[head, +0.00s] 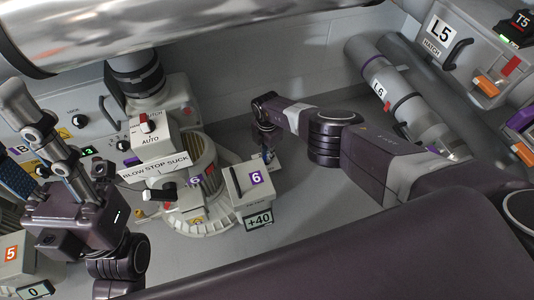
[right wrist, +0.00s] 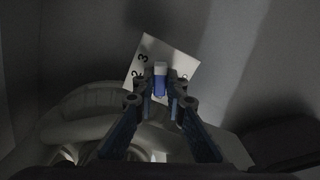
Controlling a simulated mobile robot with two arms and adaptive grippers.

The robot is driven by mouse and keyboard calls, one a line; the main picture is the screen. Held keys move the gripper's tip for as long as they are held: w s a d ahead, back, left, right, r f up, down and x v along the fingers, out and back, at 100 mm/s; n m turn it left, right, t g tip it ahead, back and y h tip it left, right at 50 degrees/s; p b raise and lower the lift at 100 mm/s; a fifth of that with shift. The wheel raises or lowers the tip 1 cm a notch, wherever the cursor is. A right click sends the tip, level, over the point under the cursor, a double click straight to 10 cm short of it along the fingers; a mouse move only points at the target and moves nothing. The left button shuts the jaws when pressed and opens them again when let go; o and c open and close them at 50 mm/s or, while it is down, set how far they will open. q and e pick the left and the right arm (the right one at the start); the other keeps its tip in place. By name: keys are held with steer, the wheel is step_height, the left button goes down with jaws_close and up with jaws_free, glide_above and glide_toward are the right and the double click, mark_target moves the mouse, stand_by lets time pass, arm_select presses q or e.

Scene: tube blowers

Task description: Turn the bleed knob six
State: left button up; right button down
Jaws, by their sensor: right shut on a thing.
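The bleed knob (right wrist: 160,80) shows in the right wrist view as a small blue and white bar on a white plate numbered 2 and 3. My right gripper (right wrist: 160,92) is shut on it, one finger on each side. In the head view my right gripper (head: 268,150) reaches down behind the white box marked 6 (head: 253,188); the knob is mostly hidden there. The box's display (head: 259,220) reads +40. My left gripper (head: 72,165) is at the left, pointing up, close to the camera; its fingertips are unclear.
A grey tube marked L6 (head: 395,92) lies at the right. A box marked 5 (head: 12,255) is at the lower left. Bare floor lies right of box 6.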

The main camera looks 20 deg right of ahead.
steer(key=c, duration=2)
jaws_free()
steer(key=shift+o, duration=0.2)
steer(key=shift+w+r, duration=0.15)
steer(key=shift+r, duration=1.55)
step_height(320, 180, up, 9)
steer(key=shift+f, duration=0.2)
